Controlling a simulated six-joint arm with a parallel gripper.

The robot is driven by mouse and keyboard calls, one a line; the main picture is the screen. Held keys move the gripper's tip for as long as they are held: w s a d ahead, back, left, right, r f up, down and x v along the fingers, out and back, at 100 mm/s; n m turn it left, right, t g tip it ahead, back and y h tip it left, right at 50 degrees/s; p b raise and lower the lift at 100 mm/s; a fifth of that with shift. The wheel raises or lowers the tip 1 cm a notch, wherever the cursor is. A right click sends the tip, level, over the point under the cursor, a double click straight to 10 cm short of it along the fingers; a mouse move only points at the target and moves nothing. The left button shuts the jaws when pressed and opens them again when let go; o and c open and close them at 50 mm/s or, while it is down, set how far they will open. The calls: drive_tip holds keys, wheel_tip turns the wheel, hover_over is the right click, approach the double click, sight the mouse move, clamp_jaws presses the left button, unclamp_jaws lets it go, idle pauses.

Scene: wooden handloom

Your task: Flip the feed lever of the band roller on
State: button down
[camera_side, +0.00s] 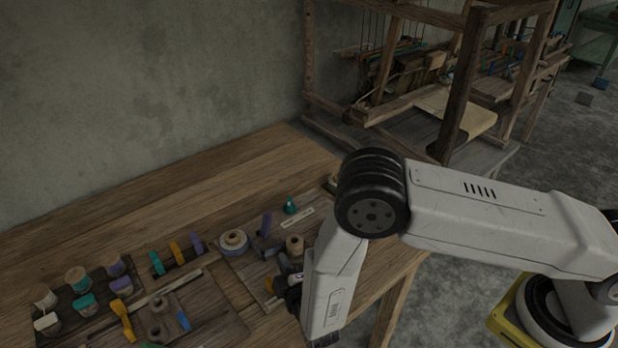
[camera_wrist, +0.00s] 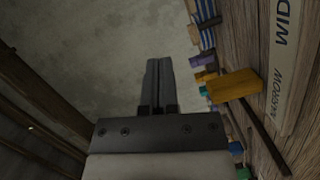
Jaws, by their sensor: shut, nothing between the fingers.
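My gripper (camera_wrist: 160,65) shows in the wrist view with its two dark fingers together and nothing between them. In the side view its dark end (camera_side: 290,290) is low at the bench's front edge, mostly hidden by my forearm. A wooden board (camera_side: 238,272) there carries a pale round spool (camera_side: 234,241), an upright purple piece (camera_side: 266,225) and a short wooden cylinder (camera_side: 295,244). A teal knob (camera_side: 291,206) stands behind them beside a pale label strip. I cannot tell which of these parts is the band roller's feed lever; it may be behind my arm.
The wrist view shows a label plate (camera_wrist: 285,60) reading "WID…" and "NARROW", and an orange block (camera_wrist: 235,85) beside a dark bar. Several coloured spools stand at the bench's left. A wooden loom (camera_side: 460,100) stands behind. The bench's back strip (camera_side: 190,195) is clear.

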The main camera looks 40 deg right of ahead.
sight(269, 221)
drive_tip(key=x, duration=1.3)
drive_tip(key=shift+w, duration=0.25)
drive_tip(key=shift+d, duration=0.1)
drive_tip(key=shift+d+f, duration=0.15)
drive_tip(key=shift+d, duration=0.7)
drive_tip(key=shift+s, duration=0.15)
drive_tip(key=shift+s, duration=0.8)
drive_tip(key=v, duration=1.8)
drive_tip(key=shift+a+r, duration=0.35)
drive_tip(key=shift+r, duration=0.05)
